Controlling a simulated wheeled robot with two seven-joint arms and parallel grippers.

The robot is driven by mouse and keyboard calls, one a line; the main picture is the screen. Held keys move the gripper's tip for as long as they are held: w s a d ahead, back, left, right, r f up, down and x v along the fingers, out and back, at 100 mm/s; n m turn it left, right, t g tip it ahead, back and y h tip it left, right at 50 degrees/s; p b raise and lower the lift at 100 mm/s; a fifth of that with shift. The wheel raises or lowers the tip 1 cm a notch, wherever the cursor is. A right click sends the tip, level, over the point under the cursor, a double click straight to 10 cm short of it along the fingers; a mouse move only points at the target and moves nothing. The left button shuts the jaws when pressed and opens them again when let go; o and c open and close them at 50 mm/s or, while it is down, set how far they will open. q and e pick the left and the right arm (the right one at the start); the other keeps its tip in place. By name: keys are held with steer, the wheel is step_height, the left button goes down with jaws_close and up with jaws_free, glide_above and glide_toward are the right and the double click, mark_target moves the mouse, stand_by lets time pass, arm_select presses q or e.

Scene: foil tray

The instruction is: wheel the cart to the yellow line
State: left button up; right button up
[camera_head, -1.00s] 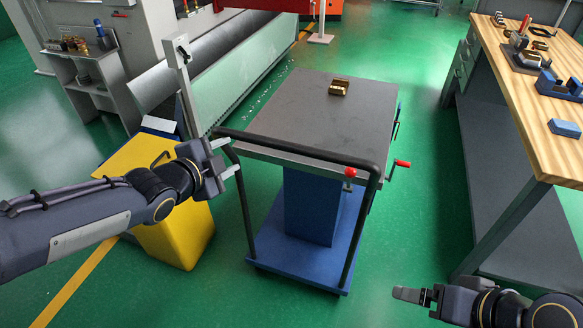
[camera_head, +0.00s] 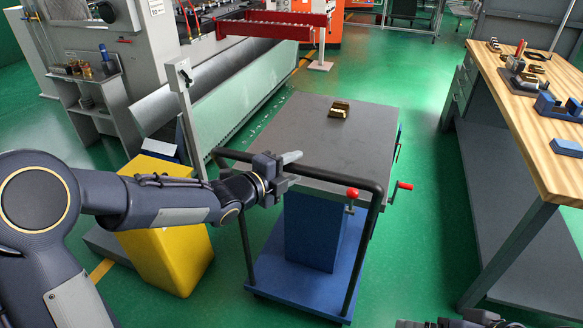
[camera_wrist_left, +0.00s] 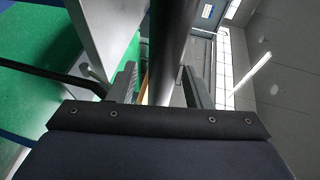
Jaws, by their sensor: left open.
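The cart has a grey top (camera_head: 308,125), a blue base (camera_head: 318,285) and a black push handle (camera_head: 335,180) on its near side. My left gripper (camera_head: 290,158) is at the left part of this handle. In the left wrist view, the handle bar (camera_wrist_left: 172,50) passes between the open fingers (camera_wrist_left: 160,88), and I see no closing on it. My right gripper (camera_head: 440,323) only just shows at the bottom edge, mostly cut off. A bit of the yellow line (camera_head: 103,269) shows on the floor at left, partly covered by my left arm and a yellow bin.
The yellow bin (camera_head: 170,255) stands close to the cart's left. A wooden workbench (camera_head: 535,135) stands to the right, with green floor between. A brass block (camera_head: 339,109) lies on the cart top. A machine with a sloped grey panel (camera_head: 235,100) stands behind left.

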arm_select(q)
jaws_close()
stand_by(0.4)
